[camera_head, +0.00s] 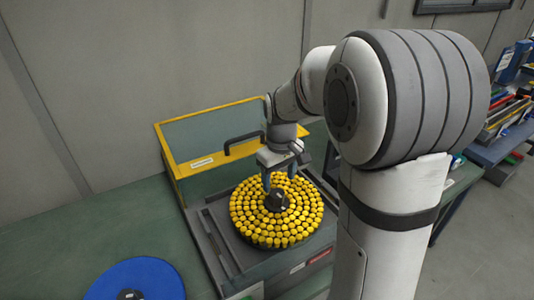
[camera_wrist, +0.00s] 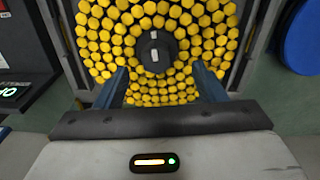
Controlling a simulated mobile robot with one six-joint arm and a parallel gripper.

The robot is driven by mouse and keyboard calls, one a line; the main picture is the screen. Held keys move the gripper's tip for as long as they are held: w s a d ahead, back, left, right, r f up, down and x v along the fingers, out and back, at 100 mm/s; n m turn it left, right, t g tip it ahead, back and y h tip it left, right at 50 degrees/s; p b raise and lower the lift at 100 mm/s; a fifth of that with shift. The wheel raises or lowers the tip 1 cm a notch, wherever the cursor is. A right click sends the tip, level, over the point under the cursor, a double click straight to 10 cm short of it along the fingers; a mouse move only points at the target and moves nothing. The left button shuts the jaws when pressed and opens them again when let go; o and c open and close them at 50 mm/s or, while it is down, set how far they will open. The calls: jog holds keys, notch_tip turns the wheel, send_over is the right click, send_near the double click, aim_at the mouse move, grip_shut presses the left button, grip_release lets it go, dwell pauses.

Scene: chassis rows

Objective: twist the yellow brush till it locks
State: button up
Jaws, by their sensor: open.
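The yellow brush (camera_head: 249,222) is a round disc of many yellow bristle tufts with a dark hub (camera_head: 277,200) at its centre. It sits face up in the grey tray of the machine. In the wrist view the brush (camera_wrist: 100,45) fills the upper middle, and its hub (camera_wrist: 157,52) shows two pale marks. My gripper (camera_head: 279,182) is above the brush, close to the hub. In the wrist view the blue fingers of my gripper (camera_wrist: 160,85) are spread apart, with nothing between them. I cannot tell if the fingertips touch the hub.
The machine's yellow-edged lid (camera_head: 170,147) stands open behind the brush, with a dark handle (camera_head: 243,142). A blue disc (camera_head: 137,280) lies on the green bench to the left. A shelf with coloured items (camera_head: 505,115) is at the right.

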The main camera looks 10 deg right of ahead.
aim_at(277, 193)
jog(key=shift+w+f, duration=0.25)
jog(key=shift+w, duration=0.25)
jog(key=shift+w+f, duration=0.25)
jog(key=shift+w, duration=0.2)
jog(key=shift+w+f+n, duration=0.1)
jog(key=shift+f+n, duration=0.1)
jog(key=shift+n, duration=0.1)
notch_tip(277, 193, down, 8)
jog(key=shift+r+p, duration=0.25)
jog(key=shift+p, duration=0.5)
grip_shut()
